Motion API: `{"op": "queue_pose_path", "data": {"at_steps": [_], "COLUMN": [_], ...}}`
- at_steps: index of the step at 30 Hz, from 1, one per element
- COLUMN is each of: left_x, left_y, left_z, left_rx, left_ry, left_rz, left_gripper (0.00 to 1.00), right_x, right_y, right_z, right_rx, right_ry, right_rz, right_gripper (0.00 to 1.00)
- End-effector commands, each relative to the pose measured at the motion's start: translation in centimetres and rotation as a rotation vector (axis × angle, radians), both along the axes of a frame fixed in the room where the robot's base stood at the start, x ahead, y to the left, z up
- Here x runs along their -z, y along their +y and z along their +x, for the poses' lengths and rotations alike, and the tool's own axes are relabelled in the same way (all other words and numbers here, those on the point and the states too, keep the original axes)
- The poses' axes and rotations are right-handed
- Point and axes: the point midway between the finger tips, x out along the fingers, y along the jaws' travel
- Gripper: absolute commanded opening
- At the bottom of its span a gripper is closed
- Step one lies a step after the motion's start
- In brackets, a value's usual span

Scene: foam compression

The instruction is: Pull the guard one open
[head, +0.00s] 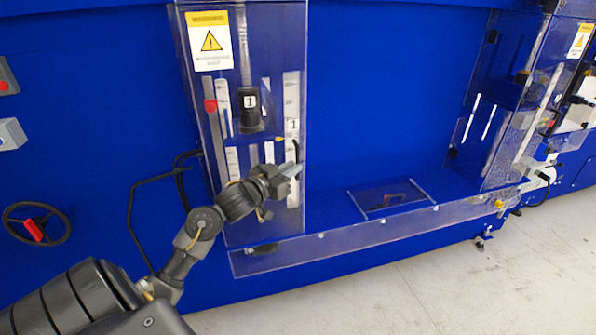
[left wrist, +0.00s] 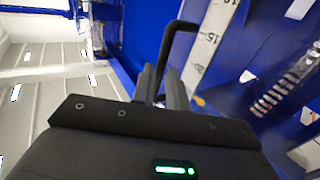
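Guard one (head: 264,42) is a clear panel at the left of the blue machine in the head view, with a yellow warning sticker and a label "1". It stands closed over its bay. Its black handle (head: 297,151) is at the panel's right edge and also shows in the left wrist view (left wrist: 181,27). My left gripper (head: 290,169) is at the handle's lower part. In the left wrist view its two fingers (left wrist: 161,83) are close together with the handle's bar between them; the contact itself is partly hidden. My right gripper is in neither view.
A second clear guard (head: 503,95) stands at the right. A low clear rail (head: 370,232) runs along the front of the machine. A black handwheel (head: 36,224) is at the left.

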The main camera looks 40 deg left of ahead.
Motion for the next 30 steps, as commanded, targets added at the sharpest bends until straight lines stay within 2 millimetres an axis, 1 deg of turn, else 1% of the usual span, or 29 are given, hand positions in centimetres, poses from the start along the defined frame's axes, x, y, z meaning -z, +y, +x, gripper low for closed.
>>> {"op": "queue_pose_path", "data": {"at_steps": [1, 3, 6, 9, 18, 21, 22, 28, 29, 30], "left_x": [0.2, 0.2, 0.1, 0.0, 0.0, 0.0, 0.0, 0.0, 0.0, 0.0], "left_y": [0.0, 0.0, 0.0, 0.0, -0.1, -0.1, -0.1, -0.1, -0.5, -0.3], "left_z": [0.8, 1.6, 2.5, 2.9, 3.1, 3.1, 3.1, 3.1, 3.1, 3.1], "left_rx": [0.0, -0.001, -0.001, 0.0, 0.0, 0.0, 0.0, 0.0, 0.001, 0.0], "left_ry": [-0.003, -0.002, -0.001, 0.0, 0.001, 0.001, 0.001, 0.001, 0.0, 0.0], "left_rz": [0.001, 0.0, 0.001, 0.002, 0.002, 0.001, 0.001, 0.001, 0.0, 0.001], "left_gripper": [0.15, 0.15, 0.15, 0.15, 0.15, 0.02, 0.0, 0.0, 0.0, 0.0], "right_x": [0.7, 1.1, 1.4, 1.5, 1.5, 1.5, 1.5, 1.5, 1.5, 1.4], "right_y": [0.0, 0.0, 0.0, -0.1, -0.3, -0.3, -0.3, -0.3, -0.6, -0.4], "right_z": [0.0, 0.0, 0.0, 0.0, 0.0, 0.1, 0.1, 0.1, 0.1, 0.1], "right_rx": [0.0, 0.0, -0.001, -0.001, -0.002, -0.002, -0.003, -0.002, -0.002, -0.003], "right_ry": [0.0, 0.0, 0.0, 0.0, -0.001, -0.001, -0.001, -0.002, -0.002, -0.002], "right_rz": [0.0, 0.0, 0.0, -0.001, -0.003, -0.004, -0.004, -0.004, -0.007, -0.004], "right_gripper": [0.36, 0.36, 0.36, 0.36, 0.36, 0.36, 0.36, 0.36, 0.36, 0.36]}}
